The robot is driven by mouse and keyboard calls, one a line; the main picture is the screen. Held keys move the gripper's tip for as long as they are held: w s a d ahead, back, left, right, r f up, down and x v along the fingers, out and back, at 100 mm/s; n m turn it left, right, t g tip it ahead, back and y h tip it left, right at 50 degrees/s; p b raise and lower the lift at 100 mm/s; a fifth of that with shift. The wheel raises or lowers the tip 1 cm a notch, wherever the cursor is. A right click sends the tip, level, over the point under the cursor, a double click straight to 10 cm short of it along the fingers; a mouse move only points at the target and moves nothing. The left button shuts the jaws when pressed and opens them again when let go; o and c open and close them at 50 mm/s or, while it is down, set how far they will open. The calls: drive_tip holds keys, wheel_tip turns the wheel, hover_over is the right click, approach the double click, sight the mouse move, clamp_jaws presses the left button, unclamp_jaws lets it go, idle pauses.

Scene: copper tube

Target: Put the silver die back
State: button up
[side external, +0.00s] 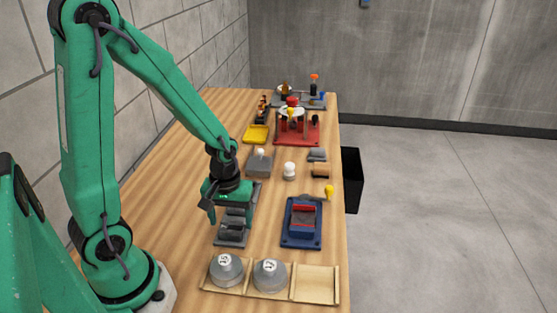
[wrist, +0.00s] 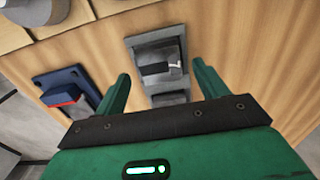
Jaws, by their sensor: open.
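My gripper (side external: 231,216) is open and empty, pointing down over a long grey fixture (side external: 230,241) with dark blocks in its slots. In the wrist view its two spread fingers (wrist: 161,74) frame the grey fixture (wrist: 132,40), and a dark block (wrist: 155,68) sits in it between them. Two silver, rounded pieces with white number labels, one at left (side external: 226,268) and one at right (side external: 270,273), sit in a wooden tray (side external: 316,283); the tray's right compartment is empty. I cannot tell for certain which piece is the silver die.
A blue fixture with a red part (side external: 303,232) stands right of the grey one. Behind are a white knob (side external: 289,170), a yellow tray (side external: 256,134) and a red stand (side external: 297,134). A black bin (side external: 352,178) is beside the right table edge. The wall is at left.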

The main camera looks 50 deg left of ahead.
wheel_tip(320, 180, up, 10)
idle(0.6)
idle(0.5)
wheel_tip(320, 180, up, 10)
drive_tip(key=r+m+t, duration=0.1)
drive_tip(key=m+t, duration=0.4)
drive_tip(key=m, duration=0.3)
hover_over(232, 229)
drive_tip(key=s+d, duration=0.3)
drive_tip(key=s, duration=0.1)
drive_tip(key=shift+s+d+r+m+t, duration=0.1)
drive_tip(key=shift+d+m+t, duration=0.25)
drive_tip(key=shift+m, duration=0.15)
